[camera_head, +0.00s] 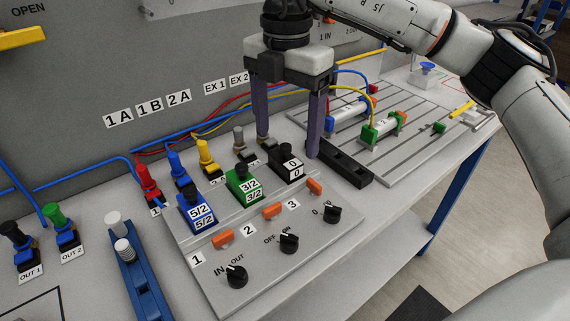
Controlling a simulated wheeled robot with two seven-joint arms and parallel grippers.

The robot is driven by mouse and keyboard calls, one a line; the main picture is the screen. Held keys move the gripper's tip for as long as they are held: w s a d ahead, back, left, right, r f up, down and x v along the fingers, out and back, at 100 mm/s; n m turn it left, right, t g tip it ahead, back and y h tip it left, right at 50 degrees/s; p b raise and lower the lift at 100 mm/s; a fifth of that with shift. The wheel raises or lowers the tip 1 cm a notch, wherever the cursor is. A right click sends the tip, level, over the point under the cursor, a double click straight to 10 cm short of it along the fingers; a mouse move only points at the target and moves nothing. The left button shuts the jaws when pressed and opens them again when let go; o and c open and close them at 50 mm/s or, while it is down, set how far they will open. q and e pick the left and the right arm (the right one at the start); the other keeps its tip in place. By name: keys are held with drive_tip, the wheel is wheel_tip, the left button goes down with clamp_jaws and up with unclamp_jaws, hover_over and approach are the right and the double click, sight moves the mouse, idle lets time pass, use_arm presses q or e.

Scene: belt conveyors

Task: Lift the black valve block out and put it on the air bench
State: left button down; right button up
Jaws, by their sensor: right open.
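The black valve block (288,170), with white labels reading 0, sits at the right end of a row of blocks on the sloped grey panel (262,262). A dark knob stands on its top. My right gripper (288,147) points down from above, open, with its two purple fingers apart on either side of the block's top. I cannot tell whether a finger touches it. A slotted grey bench plate (412,158) with small cylinders lies to the right; I cannot tell whether this is the air bench. My left gripper is not in view.
A green block (243,186) and a blue block (197,214) stand left of the black one. Colored hose plugs stand behind them, with hoses along the wall. A black bar (345,164) lies close right of my fingers. Orange switches and black knobs fill the front.

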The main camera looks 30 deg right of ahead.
sight(285, 145)
wheel_tip(285, 145, down, 4)
drive_tip(key=shift+r, duration=0.1)
drive_tip(key=shift+f, duration=0.35)
drive_tip(key=c, duration=1.2)
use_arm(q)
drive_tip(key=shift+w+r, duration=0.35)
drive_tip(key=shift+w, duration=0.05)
use_arm(e)
drive_tip(key=shift+r, duration=0.15)
